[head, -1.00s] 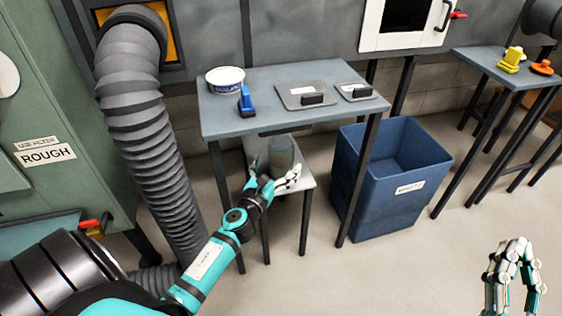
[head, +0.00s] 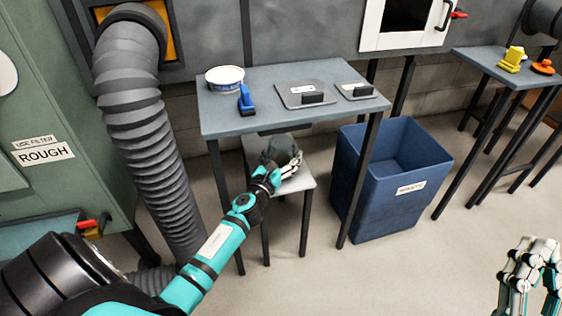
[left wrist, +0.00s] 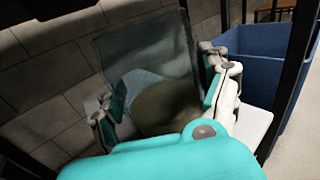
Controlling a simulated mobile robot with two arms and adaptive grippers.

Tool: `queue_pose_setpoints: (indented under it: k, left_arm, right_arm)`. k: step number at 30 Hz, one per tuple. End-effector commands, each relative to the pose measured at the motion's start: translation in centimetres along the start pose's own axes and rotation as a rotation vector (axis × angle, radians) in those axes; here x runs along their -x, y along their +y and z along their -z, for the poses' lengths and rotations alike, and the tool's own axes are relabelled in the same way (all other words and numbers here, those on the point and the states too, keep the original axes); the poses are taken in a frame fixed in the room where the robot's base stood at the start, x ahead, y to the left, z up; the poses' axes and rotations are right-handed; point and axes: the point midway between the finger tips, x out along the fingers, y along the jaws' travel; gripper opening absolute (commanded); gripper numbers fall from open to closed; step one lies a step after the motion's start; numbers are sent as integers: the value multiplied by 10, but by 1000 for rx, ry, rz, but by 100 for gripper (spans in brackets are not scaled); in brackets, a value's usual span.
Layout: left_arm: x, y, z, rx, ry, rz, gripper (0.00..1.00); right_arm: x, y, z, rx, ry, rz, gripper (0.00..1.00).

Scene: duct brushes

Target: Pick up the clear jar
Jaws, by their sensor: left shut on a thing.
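The clear jar (head: 284,146), see-through and grey-green, is at the small low stand (head: 300,184) under the blue-grey table. In the left wrist view the jar (left wrist: 145,50) fills the middle, with something dull brown low in or behind it. My left gripper (head: 279,168) is shut on the jar, with fingers on both sides of it. In the left wrist view the gripper (left wrist: 163,95) shows a finger at each side. I cannot tell whether the jar's base touches the stand. My right gripper (head: 528,268) is at the lower right, away from the jar; its opening is unclear.
The blue-grey table (head: 275,85) overhangs the stand and holds a white tub (head: 225,79), a blue brush (head: 246,99) and two grey plates. A blue bin (head: 370,195) stands to the right. A ribbed duct (head: 150,140) runs down on the left. Floor in front is clear.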

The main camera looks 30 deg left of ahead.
Motion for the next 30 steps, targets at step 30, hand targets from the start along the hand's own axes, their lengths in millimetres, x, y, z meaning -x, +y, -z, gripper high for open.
queue_pose_setpoints:
  k: [30]
  left_arm:
    - [0,0,-14,-1,-1,0,38]
  right_arm:
    - [2,4,-32,7,-201,-8,0]
